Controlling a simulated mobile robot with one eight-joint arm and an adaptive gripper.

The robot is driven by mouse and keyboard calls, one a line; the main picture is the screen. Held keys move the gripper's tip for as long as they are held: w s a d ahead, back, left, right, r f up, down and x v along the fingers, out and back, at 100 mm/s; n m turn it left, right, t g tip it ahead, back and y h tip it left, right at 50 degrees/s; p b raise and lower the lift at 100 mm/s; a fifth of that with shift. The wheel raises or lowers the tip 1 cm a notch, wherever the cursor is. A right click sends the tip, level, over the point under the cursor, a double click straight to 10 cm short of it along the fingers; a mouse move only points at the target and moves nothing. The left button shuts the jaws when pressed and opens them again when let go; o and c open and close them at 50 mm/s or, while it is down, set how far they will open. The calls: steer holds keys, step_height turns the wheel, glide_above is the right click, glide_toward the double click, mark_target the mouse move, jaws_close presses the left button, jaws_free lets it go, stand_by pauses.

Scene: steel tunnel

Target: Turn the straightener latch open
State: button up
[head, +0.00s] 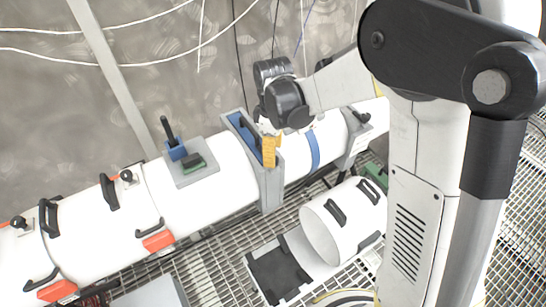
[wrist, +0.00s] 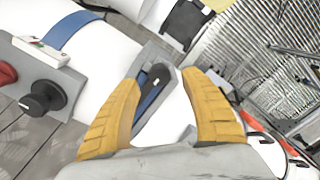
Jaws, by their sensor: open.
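A black lever, apparently the straightener latch (head: 247,132), lies along a blue recess in a grey collar (head: 271,190) around the white tube. In the wrist view the black lever (wrist: 156,76) shows between my fingers, with the blue strip under it. My gripper (head: 268,150) is at the collar, its yellow fingers pointing down beside the lever. In the wrist view my gripper (wrist: 162,82) is open, with one finger on each side of the lever. I cannot tell whether either finger touches it.
A second black lever on a blue block (head: 176,149) stands on the tube to the left. A black knob (wrist: 42,98) is on a grey plate in the wrist view. An open white tube cover (head: 340,222) lies on the grating below.

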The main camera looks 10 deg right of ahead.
steer(key=shift+f, duration=1.6)
jaws_close()
